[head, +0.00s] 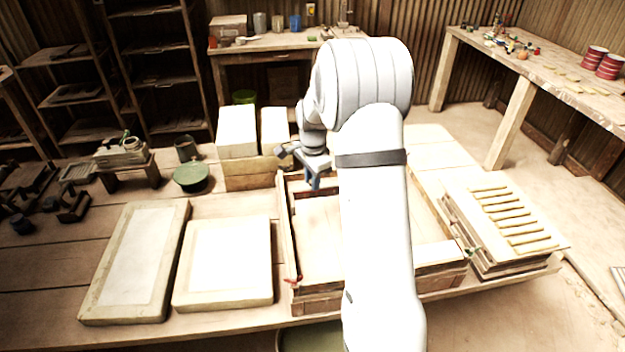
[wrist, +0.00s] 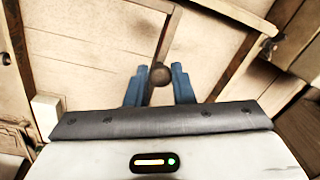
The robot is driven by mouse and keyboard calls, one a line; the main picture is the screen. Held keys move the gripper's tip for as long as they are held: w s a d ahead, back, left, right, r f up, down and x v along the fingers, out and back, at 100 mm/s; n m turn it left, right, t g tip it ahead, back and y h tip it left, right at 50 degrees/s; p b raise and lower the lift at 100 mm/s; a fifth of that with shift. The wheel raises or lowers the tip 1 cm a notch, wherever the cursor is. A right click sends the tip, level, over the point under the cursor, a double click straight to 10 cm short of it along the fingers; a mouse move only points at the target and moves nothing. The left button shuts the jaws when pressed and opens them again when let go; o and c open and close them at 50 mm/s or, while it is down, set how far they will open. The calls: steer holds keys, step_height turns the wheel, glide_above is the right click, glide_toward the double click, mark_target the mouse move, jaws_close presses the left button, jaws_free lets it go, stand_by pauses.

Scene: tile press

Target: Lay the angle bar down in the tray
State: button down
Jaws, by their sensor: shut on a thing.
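My gripper (head: 313,183) is over the back left part of a wooden tray-like frame (head: 287,240) in the head view. In the wrist view its two blue fingers (wrist: 160,88) are shut on a dark brown piece, taken as the angle bar (wrist: 160,75). Only a rounded part of it shows clearly between the fingertips. Its full length and shape cannot be made out, and the head view does not show it clearly. The frame has raised wooden walls and a pale floor. My arm hides its middle and much of its right side.
Two pale slabs (head: 223,262) (head: 135,262) lie left of the frame. White blocks (head: 237,132) stand behind it on the left. A stack topped with several strips (head: 508,215) stands at right. A green round pot (head: 192,177) stands farther left.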

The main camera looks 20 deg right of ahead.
mark_target(315, 195)
steer(key=shift+d+f, duration=0.3)
steer(key=shift+f, duration=0.2)
step_height(315, 195, down, 2)
steer(key=shift+s+f+b, duration=0.1)
steer(key=shift+b, duration=0.75)
steer(key=shift+f+b, duration=1.65)
steer(key=shift+f, duration=0.65)
steer(key=shift+f, duration=0.25)
steer(key=c, duration=1.2)
jaws_free()
steer(key=shift+o, duration=0.2)
